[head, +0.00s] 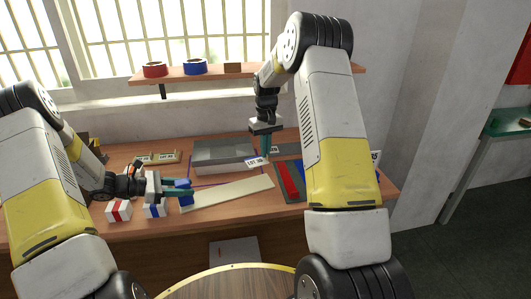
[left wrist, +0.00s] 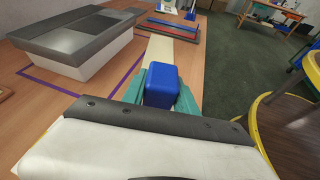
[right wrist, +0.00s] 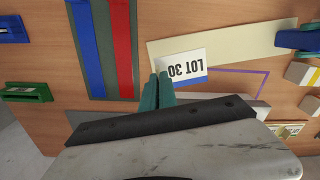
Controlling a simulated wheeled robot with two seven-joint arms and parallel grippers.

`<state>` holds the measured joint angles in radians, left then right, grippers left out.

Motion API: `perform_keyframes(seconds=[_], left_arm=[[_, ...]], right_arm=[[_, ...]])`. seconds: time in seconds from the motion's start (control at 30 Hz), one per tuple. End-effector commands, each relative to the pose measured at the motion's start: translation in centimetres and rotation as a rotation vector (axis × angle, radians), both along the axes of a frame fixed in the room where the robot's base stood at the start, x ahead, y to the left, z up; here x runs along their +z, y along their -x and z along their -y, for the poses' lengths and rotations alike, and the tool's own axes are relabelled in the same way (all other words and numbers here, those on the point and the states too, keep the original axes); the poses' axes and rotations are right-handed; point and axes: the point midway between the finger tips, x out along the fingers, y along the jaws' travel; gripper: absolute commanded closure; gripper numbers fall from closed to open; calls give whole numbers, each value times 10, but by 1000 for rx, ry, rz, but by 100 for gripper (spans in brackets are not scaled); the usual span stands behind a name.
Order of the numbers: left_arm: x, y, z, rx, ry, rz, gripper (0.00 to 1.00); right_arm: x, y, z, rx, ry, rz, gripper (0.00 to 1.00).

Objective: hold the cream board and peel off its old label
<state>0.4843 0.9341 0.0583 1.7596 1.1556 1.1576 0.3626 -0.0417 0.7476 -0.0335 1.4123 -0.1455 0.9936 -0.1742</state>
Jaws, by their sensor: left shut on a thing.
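The cream board (head: 228,192) lies on the wooden bench, its bare face also showing in the right wrist view (right wrist: 232,42). My left gripper (head: 178,190) is shut on a blue block (left wrist: 160,84) at the board's left end. The block hides that end, so I cannot tell how the two join. My right gripper (right wrist: 160,76) has its fingers close together at the edge of a white label (right wrist: 184,68) reading LOT 30, with a blue stripe. In the head view the label (head: 257,161) hangs at the fingertips, apart from the board.
A grey-topped box (head: 222,152) stands behind the board. A grey mat with red and blue bars (right wrist: 108,45) lies beside the board's other end. Small boxes with red (head: 118,210) and blue (head: 154,210) bands stand at the bench's front left. A shelf (head: 215,75) holds tape rolls.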

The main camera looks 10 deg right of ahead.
Motion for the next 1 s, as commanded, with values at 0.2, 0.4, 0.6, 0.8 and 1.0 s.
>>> perform_keyframes(seconds=[0.2,0.4,0.6,0.8,1.0], left_arm=[[-5,1,-2,3,-10,-4,100],[-4,1,-2,2,-7,-3,40],[-2,0,-1,1,-5,-1,40],[1,1,-7,3,-4,1,40],[12,9,-38,5,-5,1,40]], right_arm=[[0,0,0,0,0,0,100],[-1,0,0,0,0,0,100],[0,0,0,0,0,0,100],[0,0,0,0,0,0,100],[0,0,0,0,0,0,100]])
